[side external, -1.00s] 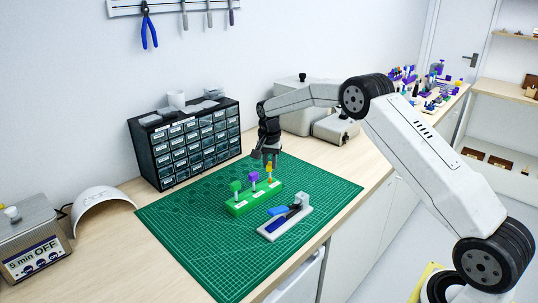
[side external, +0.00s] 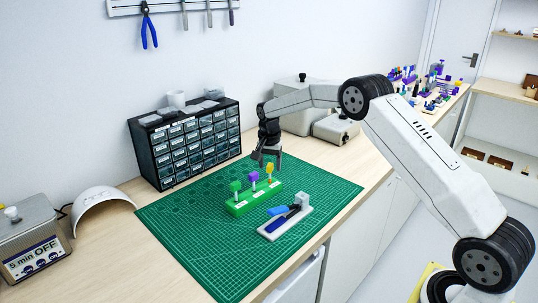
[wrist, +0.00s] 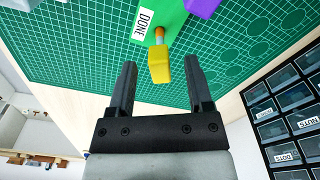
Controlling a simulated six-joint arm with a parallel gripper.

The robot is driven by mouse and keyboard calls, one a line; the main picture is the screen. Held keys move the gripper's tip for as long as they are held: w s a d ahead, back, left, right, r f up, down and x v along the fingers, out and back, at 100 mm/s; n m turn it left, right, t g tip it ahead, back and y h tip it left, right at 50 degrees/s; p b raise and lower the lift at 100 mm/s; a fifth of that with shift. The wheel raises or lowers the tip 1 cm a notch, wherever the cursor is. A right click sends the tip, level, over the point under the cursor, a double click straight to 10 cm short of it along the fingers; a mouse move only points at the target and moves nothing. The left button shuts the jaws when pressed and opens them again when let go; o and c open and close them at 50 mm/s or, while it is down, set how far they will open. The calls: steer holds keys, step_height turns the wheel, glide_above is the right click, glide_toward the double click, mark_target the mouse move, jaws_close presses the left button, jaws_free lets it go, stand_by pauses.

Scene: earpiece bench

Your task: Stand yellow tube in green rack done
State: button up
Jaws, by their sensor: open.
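The green rack (side external: 238,208) lies on the cutting mat with a green-capped, a purple-capped and a yellow-capped tube standing in it. The yellow tube (side external: 270,171) stands upright at the rack's right end. In the wrist view the yellow tube (wrist: 160,65) rises from the rack (wrist: 148,35) beside its "DONE" label. My gripper (side external: 267,160) is just behind the yellow tube and apart from it. In the wrist view my gripper (wrist: 160,75) is open, its two fingers apart with nothing held, and the yellow cap shows beyond and between the tips.
A pale holder (side external: 292,222) with blue tools lies in front of the rack. The black drawer cabinet (side external: 185,145) stands at the back left of the green mat (side external: 190,250). The mat's front left is clear.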

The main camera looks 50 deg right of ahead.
steer(key=shift+r, duration=0.15)
steer(key=shift+s+a+r, duration=0.1)
steer(key=shift+a+r, duration=0.05)
steer(key=shift+r, duration=3.6)
steer(key=shift+s+a, duration=0.1)
steer(key=shift+a, duration=0.05)
steer(key=s+a+f+n, duration=0.1)
steer(key=s+a+n, duration=0.3)
steer(key=s, duration=0.6)
steer(key=s+a+f+n+t, duration=0.1)
steer(key=s+a+n, duration=0.3)
steer(key=s, duration=0.6)
steer(key=s+a+f+n+t, duration=0.1)
steer(key=s+a+f+n, duration=0.2)
steer(key=s+a, duration=0.3)
steer(key=s+n, duration=0.1)
steer(key=s, duration=0.3)
steer(key=shift+y, duration=0.3)
